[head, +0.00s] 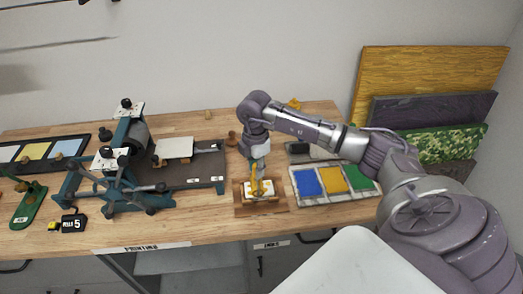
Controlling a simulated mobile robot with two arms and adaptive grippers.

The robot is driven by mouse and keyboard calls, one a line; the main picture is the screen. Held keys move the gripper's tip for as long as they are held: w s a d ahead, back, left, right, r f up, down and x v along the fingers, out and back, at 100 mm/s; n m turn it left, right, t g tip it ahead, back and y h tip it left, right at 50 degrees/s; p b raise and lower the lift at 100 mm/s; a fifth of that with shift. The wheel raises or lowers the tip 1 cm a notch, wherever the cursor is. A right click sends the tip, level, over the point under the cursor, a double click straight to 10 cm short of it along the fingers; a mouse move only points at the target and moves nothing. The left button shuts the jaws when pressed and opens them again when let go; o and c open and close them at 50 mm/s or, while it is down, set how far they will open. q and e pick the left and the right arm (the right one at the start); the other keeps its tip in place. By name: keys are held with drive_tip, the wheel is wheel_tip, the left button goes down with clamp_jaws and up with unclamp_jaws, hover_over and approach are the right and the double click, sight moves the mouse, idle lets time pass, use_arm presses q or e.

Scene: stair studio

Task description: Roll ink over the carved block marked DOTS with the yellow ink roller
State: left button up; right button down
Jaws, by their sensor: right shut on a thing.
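My right gripper (260,163) points down over the bench and is shut on the yellow ink roller (257,183). The roller is over a small pale block (272,196) in a brown wooden tray (244,208). The roller and gripper cover part of this block. No DOTS marking is readable on it, and I cannot tell whether the roller touches its face. Blue (307,182), yellow (332,179) and green (357,177) ink patches lie in a pale tray to the right. My left gripper is not in view.
A teal printing press (128,160) with a dark bed stands left of the wooden tray. Further left are a colour tray (40,151), a green tool (28,207) and a small black sign (73,223). Coloured boards (430,80) lean on the wall at right.

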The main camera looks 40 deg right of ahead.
drive_tip(key=shift+w+a, duration=0.55)
drive_tip(key=shift+a, duration=0.3)
drive_tip(key=shift+w+a, duration=0.5)
drive_tip(key=shift+a, duration=0.35)
drive_tip(key=shift+r, duration=0.1)
wheel_tip(320, 180, up, 7)
drive_tip(key=p, duration=0.5)
